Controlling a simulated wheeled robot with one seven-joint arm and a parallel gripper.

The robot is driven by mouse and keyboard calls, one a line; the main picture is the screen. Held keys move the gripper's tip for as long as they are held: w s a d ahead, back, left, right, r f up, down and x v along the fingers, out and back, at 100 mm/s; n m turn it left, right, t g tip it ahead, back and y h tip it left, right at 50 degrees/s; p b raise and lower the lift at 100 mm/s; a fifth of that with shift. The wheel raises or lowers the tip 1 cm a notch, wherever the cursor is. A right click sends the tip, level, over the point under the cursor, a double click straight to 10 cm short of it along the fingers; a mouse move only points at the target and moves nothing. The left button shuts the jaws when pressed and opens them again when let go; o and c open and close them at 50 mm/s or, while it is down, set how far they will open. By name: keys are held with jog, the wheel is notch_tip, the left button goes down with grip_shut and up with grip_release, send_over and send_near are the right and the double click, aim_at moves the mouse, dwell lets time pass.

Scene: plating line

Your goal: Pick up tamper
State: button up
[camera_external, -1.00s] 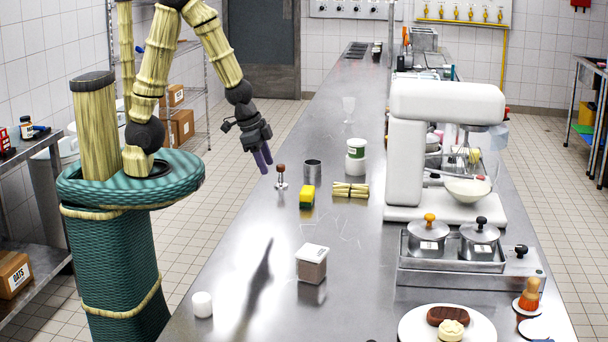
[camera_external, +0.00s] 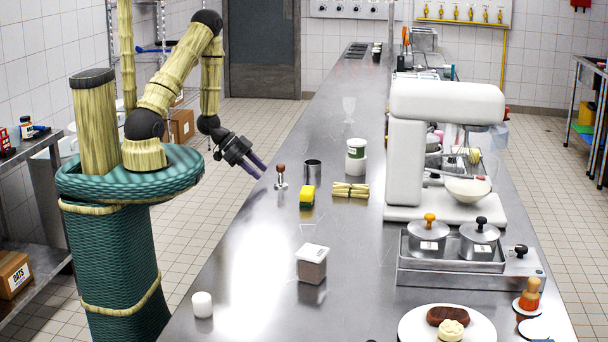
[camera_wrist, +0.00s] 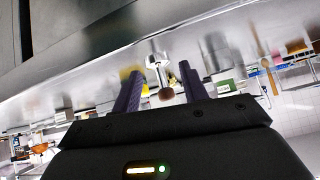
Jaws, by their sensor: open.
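The tamper (camera_external: 281,177) stands upright on the steel counter, its brown round knob on top and its metal base below. My gripper (camera_external: 257,167) is just to its left in the external view, at about knob height, with its purple fingers angled down toward it. In the wrist view the tamper (camera_wrist: 158,70) appears upside down between the two fingers (camera_wrist: 165,88), its brown knob nearer to me. The fingers are open with nothing between them that they touch, as far as I can tell.
A lidded container (camera_external: 312,264) and white cylinder (camera_external: 202,304) stand closer to the camera.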

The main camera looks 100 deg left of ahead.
aim_at(281, 176)
jog(key=s+d+r+n+t+b, duration=0.1)
jog(key=s+t, duration=0.5)
jog(key=s, duration=0.1)
jog(key=shift+r+n+t, duration=0.15)
jog(key=shift+n+t, duration=0.15)
jog(key=shift+t, duration=0.1)
jog(key=w+p, duration=0.1)
jog(key=w, duration=0.2)
jog(key=w+f+p, duration=0.1)
jog(key=w, duration=0.3)
jog(key=w+p, duration=0.1)
jog(key=w, duration=0.3)
jog(key=shift+w+f, duration=0.15)
jog(key=shift+f, duration=0.1)
jog(key=shift+w+f, duration=0.15)
jog(key=shift+w, duration=0.15)
